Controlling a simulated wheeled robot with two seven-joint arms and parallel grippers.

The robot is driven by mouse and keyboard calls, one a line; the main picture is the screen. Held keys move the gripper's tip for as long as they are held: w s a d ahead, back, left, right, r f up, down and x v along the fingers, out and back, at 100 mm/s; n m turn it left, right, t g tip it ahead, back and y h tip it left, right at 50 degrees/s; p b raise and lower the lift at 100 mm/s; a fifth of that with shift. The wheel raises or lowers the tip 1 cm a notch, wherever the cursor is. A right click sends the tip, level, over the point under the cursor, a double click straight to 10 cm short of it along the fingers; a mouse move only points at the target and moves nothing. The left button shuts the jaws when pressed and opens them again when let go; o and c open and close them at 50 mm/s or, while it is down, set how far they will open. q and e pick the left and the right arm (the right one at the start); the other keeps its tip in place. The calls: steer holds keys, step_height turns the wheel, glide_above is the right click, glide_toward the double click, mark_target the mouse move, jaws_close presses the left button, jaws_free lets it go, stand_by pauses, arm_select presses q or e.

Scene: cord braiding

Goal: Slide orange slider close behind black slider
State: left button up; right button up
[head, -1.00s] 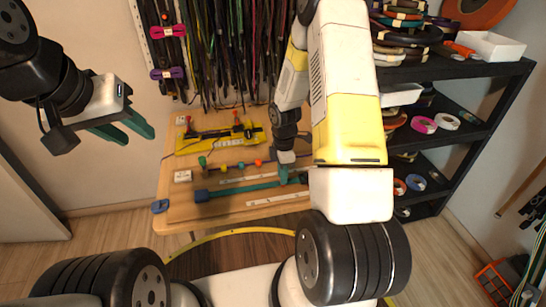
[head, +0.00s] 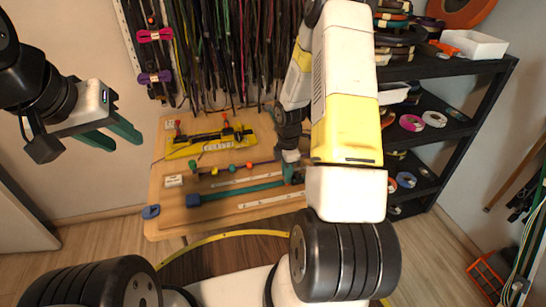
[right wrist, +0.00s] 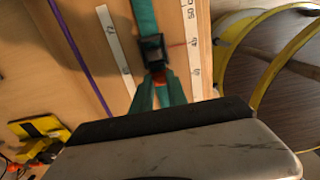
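A teal strap (head: 240,190) lies across the wooden board, with a blue end piece (head: 193,200) at its left. In the right wrist view the black slider (right wrist: 152,46) sits around the strap (right wrist: 144,15). The orange slider (right wrist: 158,76) shows as a small orange patch just on the near side of the black one, close to it; whether they touch is unclear. My right gripper (right wrist: 158,84) has its teal fingertips closed in on the orange slider. In the head view the right gripper (head: 292,173) is at the strap's right part. My left gripper (head: 125,141) is open and empty, left of the board.
The wooden board (head: 165,222) also holds a yellow jig (head: 183,151), a purple cord with several coloured beads (head: 249,166), and white ruler strips (head: 262,201). Hanging cords stand behind. A black shelf (head: 450,130) with rolls is at the right.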

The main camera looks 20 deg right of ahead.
steer(key=o, duration=0.5)
steer(key=shift+c, duration=0.2)
step_height(320, 180, up, 8)
steer(key=shift+f, duration=0.1)
steer(key=shift+r, duration=0.25)
step_height(320, 180, up, 9)
steer(key=s+a+m+t, duration=0.1)
steer(key=a+m, duration=0.1)
steer(key=m, duration=0.1)
step_height(320, 180, up, 10)
steer(key=m+t, duration=0.2)
steer(key=m, duration=0.4)
glide_above(284, 187)
steer(key=s+a, duration=0.3)
steer(key=s, duration=0.2)
steer(key=s+a+r+m+t+y, duration=0.1)
steer(key=s+a+r+m, duration=0.1)
steer(key=s+r+m, duration=0.2)
steer(key=s+a+r+m+t+y, duration=0.1)
steer(key=s+a+r+m+t, duration=0.1)
steer(key=s, duration=0.7)
step_height(284, 187, up, 4)
steer(key=shift+s+a+f+m, duration=0.25)
steer(key=shift+a+m, duration=0.3)
steer(key=shift+m, duration=0.65)
